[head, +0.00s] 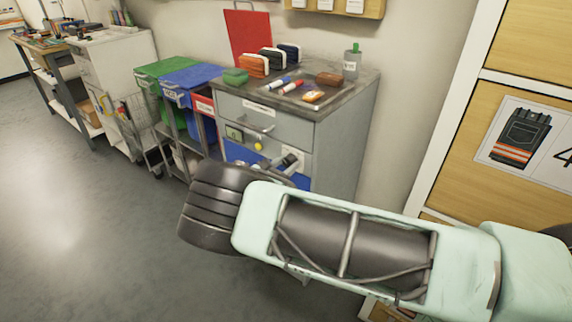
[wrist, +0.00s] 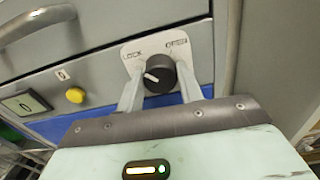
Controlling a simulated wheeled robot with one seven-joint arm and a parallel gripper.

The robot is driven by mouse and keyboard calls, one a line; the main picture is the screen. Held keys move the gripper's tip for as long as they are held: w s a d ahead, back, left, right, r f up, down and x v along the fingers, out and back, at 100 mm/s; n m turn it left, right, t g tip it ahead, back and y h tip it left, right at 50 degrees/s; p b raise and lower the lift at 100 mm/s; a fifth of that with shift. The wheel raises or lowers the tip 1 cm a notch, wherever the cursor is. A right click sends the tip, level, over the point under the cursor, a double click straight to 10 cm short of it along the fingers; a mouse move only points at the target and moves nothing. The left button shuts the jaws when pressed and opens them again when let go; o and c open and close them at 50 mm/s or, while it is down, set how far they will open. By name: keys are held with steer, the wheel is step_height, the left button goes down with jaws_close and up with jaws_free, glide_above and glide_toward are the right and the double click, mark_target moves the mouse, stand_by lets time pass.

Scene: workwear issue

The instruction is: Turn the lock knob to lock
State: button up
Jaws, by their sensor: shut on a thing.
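The lock knob (wrist: 158,75) is round and black, on a pale plate (wrist: 136,50) on the grey cabinet front. The plate has the word LOCK at its left and another label, too blurred to read surely, at its right. A white mark on the knob points left, roughly toward the LOCK side. My gripper (wrist: 159,82) is shut on the knob, one pale finger at each side. In the head view the pale plate (head: 297,155) shows at the cabinet's front, with the knob largely hidden by my gripper and arm.
The cabinet (head: 345,145) has a drawer handle (wrist: 35,22), a yellow button (wrist: 75,95) and a small display (wrist: 24,104) left of the knob. Its top holds brushes, markers and a cup (head: 352,62). Blue (head: 190,77) and green bins stand left. Floor at left is clear.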

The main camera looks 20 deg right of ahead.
steer(key=shift+n, duration=0.3)
stand_by(0.4)
steer(key=o, duration=1)
steer(key=shift+a, duration=0.1)
steer(key=b+v, duration=0.1)
steer(key=v, duration=1.6)
steer(key=shift+s, duration=0.15)
